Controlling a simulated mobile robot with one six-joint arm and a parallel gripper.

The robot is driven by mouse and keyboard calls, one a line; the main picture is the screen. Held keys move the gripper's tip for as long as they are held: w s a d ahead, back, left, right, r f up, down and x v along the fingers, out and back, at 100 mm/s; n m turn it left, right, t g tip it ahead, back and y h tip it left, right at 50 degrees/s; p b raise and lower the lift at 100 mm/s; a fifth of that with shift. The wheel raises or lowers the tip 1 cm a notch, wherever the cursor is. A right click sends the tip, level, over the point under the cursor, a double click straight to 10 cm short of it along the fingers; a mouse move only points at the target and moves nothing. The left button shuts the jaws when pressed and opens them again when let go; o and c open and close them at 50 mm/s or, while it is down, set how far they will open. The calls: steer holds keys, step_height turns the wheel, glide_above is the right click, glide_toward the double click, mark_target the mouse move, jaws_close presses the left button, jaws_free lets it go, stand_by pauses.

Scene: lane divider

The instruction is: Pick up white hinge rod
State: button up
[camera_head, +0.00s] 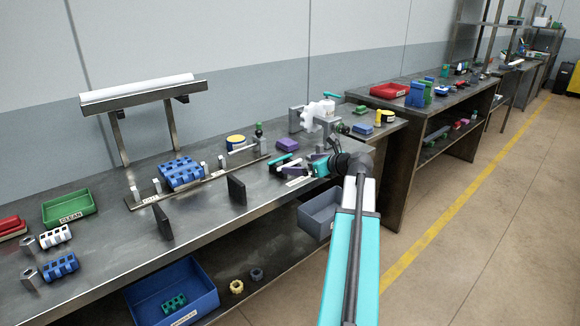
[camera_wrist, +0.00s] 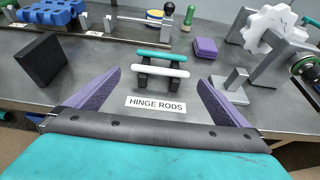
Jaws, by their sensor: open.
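The white hinge rod (camera_wrist: 159,71) lies level across two small black supports in the wrist view, in front of a teal rod (camera_wrist: 155,54). A "HINGE RODS" label (camera_wrist: 156,104) lies on the bench just nearer than the rods. My gripper (camera_wrist: 160,82) is open and empty, its two purple fingers spread on either side of the label and short of the white rod. In the head view my gripper (camera_head: 300,166) is over the bench at its right part. The white rod is hard to make out there, partly hidden by my arm.
A black upright plate (camera_wrist: 40,62) stands left of the rods. A blue block (camera_head: 181,173) sits on a long rail. Bare bench surrounds the label.

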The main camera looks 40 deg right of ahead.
mark_target(291, 164)
stand_by(0.3)
steer(key=shift+x, duration=2.65)
steer(key=shift+s, duration=0.1)
steer(key=shift+d, duration=0.1)
steer(key=shift+c, duration=0.3)
steer(key=c, duration=0.7)
